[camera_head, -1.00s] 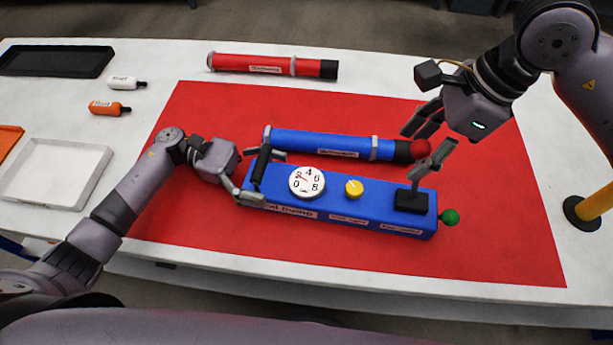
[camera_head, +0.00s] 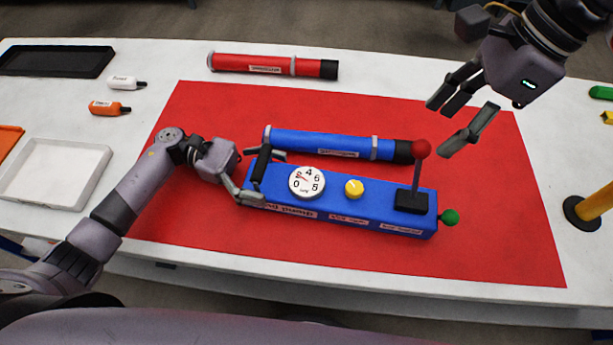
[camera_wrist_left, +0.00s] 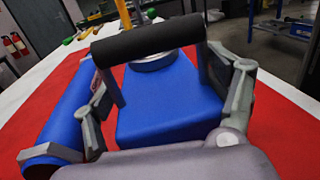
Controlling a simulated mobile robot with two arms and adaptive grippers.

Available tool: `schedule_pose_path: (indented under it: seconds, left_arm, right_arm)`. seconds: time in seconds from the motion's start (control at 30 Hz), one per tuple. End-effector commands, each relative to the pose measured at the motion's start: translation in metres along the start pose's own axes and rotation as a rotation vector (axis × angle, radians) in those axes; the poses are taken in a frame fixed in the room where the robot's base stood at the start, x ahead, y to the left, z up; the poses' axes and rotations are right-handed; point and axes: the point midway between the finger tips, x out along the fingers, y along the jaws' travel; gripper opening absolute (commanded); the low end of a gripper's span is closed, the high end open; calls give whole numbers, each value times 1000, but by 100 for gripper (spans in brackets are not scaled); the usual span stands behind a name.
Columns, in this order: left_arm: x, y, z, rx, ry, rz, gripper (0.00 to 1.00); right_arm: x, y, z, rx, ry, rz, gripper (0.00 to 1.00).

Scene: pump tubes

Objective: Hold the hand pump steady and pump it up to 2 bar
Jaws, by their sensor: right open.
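The blue hand pump (camera_head: 330,205) lies on the red mat. It has a round white gauge (camera_head: 307,182), a yellow knob (camera_head: 354,188), a green knob (camera_head: 449,217) and a lever with a red ball (camera_head: 421,148), standing near upright. The gauge's red needle points up-left, near the 2; the exact reading is too small to tell. My left gripper (camera_head: 258,175) clasps the pump's left end, a finger on each side by the black carry handle (camera_wrist_left: 150,40). My right gripper (camera_head: 452,122) is open and empty, up and right of the red ball, apart from it.
A blue tube (camera_head: 320,143) lies just behind the pump, and a red tube (camera_head: 270,66) lies at the back. White and orange bottles (camera_head: 108,107), a white tray (camera_head: 55,172) and a black tray (camera_head: 55,60) are on the left. A yellow post (camera_head: 597,203) stands at right. The mat's front is clear.

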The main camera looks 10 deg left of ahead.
Motion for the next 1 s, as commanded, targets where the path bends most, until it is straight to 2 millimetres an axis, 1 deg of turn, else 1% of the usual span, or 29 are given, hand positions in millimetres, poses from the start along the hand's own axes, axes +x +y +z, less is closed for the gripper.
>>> schedule_pose_path:
  seconds: [0.03, 0.3, 0.67, 0.77, 0.83, 1.0]
  left_arm:
    - [0, 0, 0, 0, 2, 0, 82]
    - [0, 0, 0, 1, 1, 0, 100]
    - [-2, 0, 0, 1, 0, 0, 100]
    - [-9, 0, 0, 0, 2, 1, 100]
    - [-20, 1, 0, 0, 2, 3, 100]
    - [-56, 1, 0, 0, 2, 4, 100]
  right_arm:
    - [0, 0, 0, 0, 0, 0, 57]
    - [0, 0, 0, 0, 0, 0, 57]
    - [0, 0, 0, 0, 0, 0, 57]
    - [0, 0, 0, 0, 0, 0, 57]
    - [0, 0, 0, 0, 0, 0, 57]
    - [0, 0, 0, 0, 0, 0, 57]
